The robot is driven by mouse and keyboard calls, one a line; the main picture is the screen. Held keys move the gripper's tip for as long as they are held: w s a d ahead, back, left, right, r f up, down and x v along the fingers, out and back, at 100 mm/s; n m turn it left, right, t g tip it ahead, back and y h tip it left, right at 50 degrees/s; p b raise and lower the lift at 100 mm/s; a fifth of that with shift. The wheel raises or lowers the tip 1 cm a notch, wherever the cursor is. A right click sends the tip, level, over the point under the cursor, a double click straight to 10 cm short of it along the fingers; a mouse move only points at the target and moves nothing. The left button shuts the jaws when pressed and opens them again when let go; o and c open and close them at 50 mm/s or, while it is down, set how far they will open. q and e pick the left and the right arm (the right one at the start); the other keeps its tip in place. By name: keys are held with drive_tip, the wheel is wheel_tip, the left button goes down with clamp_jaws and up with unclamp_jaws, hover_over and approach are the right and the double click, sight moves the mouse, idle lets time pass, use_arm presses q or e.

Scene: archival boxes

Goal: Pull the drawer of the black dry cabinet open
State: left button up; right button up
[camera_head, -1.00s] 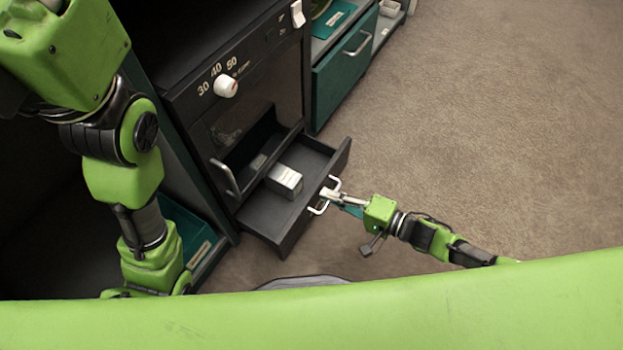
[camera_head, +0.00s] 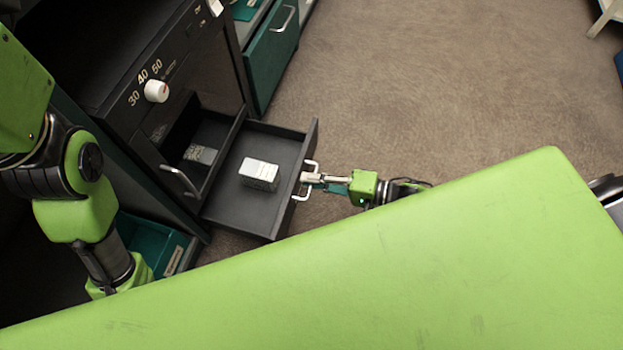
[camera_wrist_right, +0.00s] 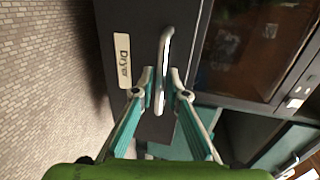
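The black dry cabinet (camera_head: 130,85) stands at the upper left in the head view. Its drawer (camera_head: 232,205) is pulled well out, with a small white-grey box (camera_head: 259,174) lying inside. The silver drawer handle (camera_head: 301,194) is on the drawer front.
Above the drawer, an open compartment (camera_head: 185,135) holds another small box (camera_head: 200,154); a second handle (camera_head: 180,182) sits at its front. A teal drawer unit (camera_head: 268,62) stands beyond the cabinet. The carpet floor (camera_head: 420,90) to the right is clear.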

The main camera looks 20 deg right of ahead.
drive_tip(key=v, duration=1.2)
drive_tip(key=shift+d, duration=0.1)
idle(0.4)
